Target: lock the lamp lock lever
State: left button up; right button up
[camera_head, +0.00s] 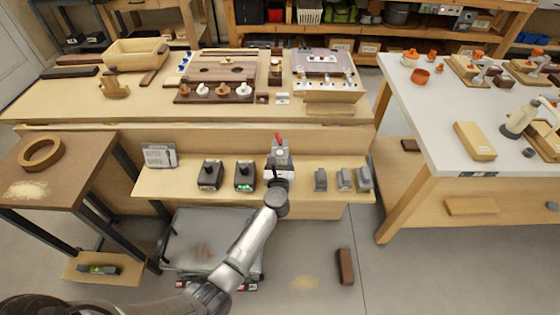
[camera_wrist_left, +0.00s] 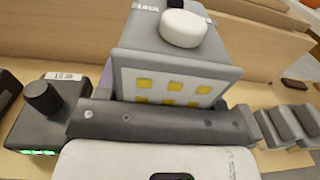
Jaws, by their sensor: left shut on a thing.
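The lamp (camera_head: 280,158) is a grey block on the low shelf, with a red lever (camera_head: 278,138) standing up from its top. In the left wrist view the lamp (camera_wrist_left: 190,55) fills the middle, with yellow squares on its front and a white round knob (camera_wrist_left: 183,28) on top. My left gripper (camera_head: 279,178) is at the lamp's front and shut on the lamp. Its dark jaws (camera_wrist_left: 165,118) hide the lamp's lower part. My right gripper is not in view.
Two black chargers (camera_head: 210,175) (camera_head: 245,175) stand left of the lamp, and several grey blocks (camera_head: 345,178) stand right of it on the shelf (camera_head: 165,186). A workbench (camera_head: 130,102) with wooden parts lies above and behind. A white-topped table (camera_head: 430,135) is at right.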

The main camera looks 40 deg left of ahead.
pick_arm(q)
jog(key=shift+f+b, duration=0.4)
jog(key=shift+b, duration=0.1)
jog(key=o, duration=0.8)
jog(key=shift+o, duration=0.7)
jog(key=shift+p+v, duration=0.55)
jog(key=shift+v, duration=0.75)
jog(key=p+v, duration=0.1)
jog(key=v, duration=0.7)
jog(key=shift+s, duration=0.15)
